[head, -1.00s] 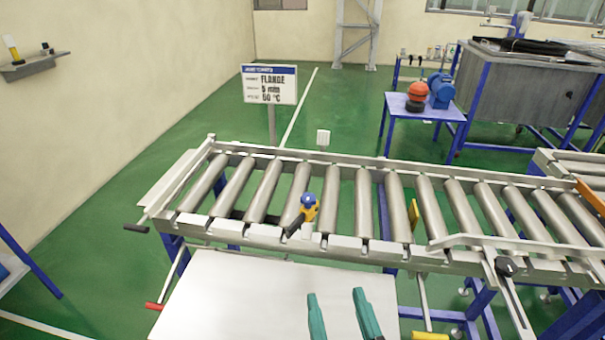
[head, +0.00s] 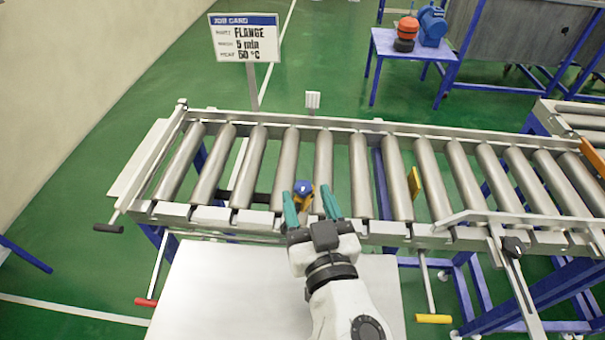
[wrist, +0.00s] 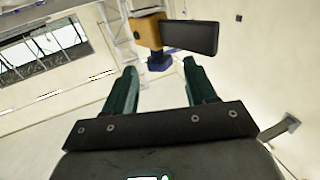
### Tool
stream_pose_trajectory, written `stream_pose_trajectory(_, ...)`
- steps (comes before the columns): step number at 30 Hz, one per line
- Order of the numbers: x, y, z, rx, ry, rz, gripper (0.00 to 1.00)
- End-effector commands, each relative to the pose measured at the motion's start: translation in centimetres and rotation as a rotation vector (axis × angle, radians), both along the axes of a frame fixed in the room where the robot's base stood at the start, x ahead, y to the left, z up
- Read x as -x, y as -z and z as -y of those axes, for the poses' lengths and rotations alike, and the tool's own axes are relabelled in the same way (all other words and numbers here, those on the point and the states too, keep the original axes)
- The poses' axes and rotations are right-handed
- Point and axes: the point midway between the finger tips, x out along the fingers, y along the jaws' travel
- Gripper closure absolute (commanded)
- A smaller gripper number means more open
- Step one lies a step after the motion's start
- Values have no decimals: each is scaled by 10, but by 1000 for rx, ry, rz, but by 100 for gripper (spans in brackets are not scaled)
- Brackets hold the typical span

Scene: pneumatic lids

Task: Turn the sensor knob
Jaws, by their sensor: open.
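The sensor, a small yellow body (head: 304,200) with a blue knob (head: 303,187) on top, sits at the near rail of the roller conveyor. My gripper (head: 311,203) has teal fingers and is open, its tips on either side of the sensor in the head view. The fingers and wrist hide part of the sensor's lower body there. In the wrist view the yellow body (wrist: 149,32) and blue knob (wrist: 160,62) show just beyond and between the open fingertips (wrist: 160,70). Whether the fingers touch the knob cannot be told.
A black block (wrist: 190,38) adjoins the sensor in the wrist view. The conveyor's near rail (head: 200,217) and rollers surround the sensor. A yellow plate (head: 414,187) stands to the right. A job card sign (head: 246,38) stands behind. A bare white tabletop (head: 225,290) lies in front.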

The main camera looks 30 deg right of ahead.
Motion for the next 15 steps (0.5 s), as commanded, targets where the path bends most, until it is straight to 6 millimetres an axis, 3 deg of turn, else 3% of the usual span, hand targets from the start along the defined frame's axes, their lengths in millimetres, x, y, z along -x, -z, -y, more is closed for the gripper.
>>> stream_pose_trajectory(6, -29, -2, 9, 0, 0, 0, 44)
stream_pose_trajectory(15, -39, 0, 13, 0, 0, 0, 44)
